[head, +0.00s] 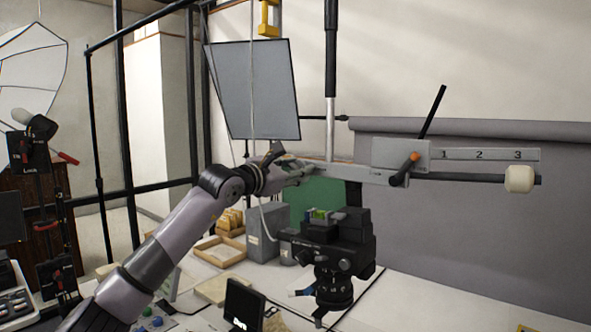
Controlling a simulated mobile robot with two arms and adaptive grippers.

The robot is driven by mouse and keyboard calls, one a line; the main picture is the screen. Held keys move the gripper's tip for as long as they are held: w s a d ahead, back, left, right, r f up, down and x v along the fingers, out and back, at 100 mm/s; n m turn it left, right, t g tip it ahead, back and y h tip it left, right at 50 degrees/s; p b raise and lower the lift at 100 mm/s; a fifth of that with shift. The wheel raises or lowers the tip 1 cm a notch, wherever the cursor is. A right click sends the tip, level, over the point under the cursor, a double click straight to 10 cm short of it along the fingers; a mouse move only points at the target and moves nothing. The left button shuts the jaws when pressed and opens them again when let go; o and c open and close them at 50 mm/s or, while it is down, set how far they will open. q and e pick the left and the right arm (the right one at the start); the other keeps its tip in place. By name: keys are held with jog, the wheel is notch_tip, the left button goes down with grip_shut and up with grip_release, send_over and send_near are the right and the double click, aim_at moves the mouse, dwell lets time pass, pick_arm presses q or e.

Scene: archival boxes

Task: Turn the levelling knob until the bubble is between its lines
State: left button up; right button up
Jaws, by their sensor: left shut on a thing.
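A boom arm carries a black camera (345,245) that hangs below it. A small level with a green bubble vial (318,214) sits on top of the camera; the bubble and its lines are too small to read. My left arm comes up from the lower left, and my left gripper (292,171) is at the left end of the boom arm, above and left of the vial. It is shut on what seems to be the levelling knob, which the fingers hide. My right gripper is out of view.
Grey archival boxes (262,232) and a wooden tray (221,250) stand on the white table behind the camera. A grey panel (254,90) hangs above.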

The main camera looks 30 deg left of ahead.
pick_arm(q)
jog(key=shift+m, duration=0.3)
jog(key=shift+c, duration=0.4)
jog(key=shift+f+m+b, duration=0.1)
jog(key=shift+m+b, duration=0.25)
jog(key=shift+m, duration=3.05)
jog(key=o, duration=1.2)
jog(key=shift+c, duration=0.2)
jog(key=s, duration=1.2)
jog(key=shift+a, duration=0.4)
